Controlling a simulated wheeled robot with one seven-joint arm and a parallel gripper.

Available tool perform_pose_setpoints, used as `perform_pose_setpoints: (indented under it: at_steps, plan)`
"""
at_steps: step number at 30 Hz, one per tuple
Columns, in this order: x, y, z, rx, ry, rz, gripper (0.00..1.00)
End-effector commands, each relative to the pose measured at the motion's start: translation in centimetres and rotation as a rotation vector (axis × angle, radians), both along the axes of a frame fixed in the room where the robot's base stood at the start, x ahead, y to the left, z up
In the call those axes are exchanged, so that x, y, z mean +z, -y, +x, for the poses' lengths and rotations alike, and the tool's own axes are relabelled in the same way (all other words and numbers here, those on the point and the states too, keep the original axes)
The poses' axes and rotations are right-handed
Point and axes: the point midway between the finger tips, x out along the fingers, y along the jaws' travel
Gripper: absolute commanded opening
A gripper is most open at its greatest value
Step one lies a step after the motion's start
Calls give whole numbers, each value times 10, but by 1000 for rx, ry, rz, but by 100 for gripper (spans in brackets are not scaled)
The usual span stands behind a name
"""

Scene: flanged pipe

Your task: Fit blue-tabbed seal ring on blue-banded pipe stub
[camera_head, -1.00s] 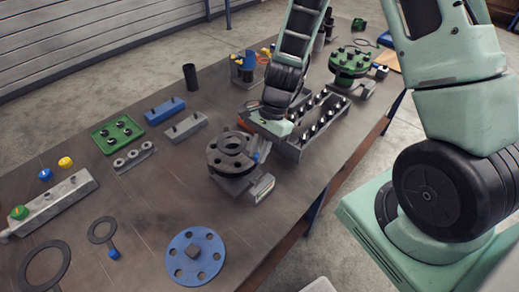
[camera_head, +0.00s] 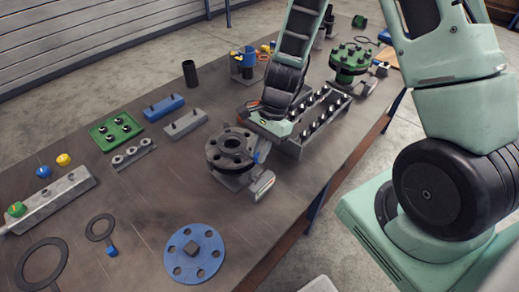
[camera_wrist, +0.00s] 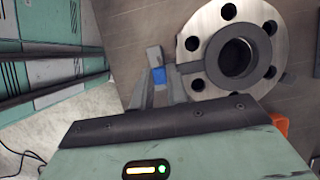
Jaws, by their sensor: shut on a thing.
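The pipe stub stands upright mid-bench with a dark holed flange (camera_head: 232,147) on top; its blue band cannot be made out. In the wrist view the flange face (camera_wrist: 205,28) looks pale, with bolt holes around a dark bore. My gripper (camera_wrist: 158,88) is shut on the blue tab (camera_wrist: 158,75) of the seal ring. The ring's stem runs from the tab across the flange, and the dark ring (camera_wrist: 221,62) appears around the bore. Whether it lies flat or hovers cannot be told. In the head view my gripper (camera_head: 264,148) is right of the flange.
Another, blue-tabbed ring (camera_head: 91,236) and a larger plain ring (camera_head: 22,269) lie front left. A blue holed disc (camera_head: 206,232) lies in front. A studded dark rack (camera_head: 292,148) and green flange (camera_head: 352,58) stand behind right.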

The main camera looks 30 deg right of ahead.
Motion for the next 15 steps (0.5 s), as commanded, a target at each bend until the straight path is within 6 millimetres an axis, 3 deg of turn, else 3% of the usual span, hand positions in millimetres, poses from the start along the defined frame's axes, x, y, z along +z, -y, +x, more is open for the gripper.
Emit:
perform_pose_setpoints:
  at_steps: [15]
  plan:
    - [-9, 0, 0, 0, 0, 0, 0]
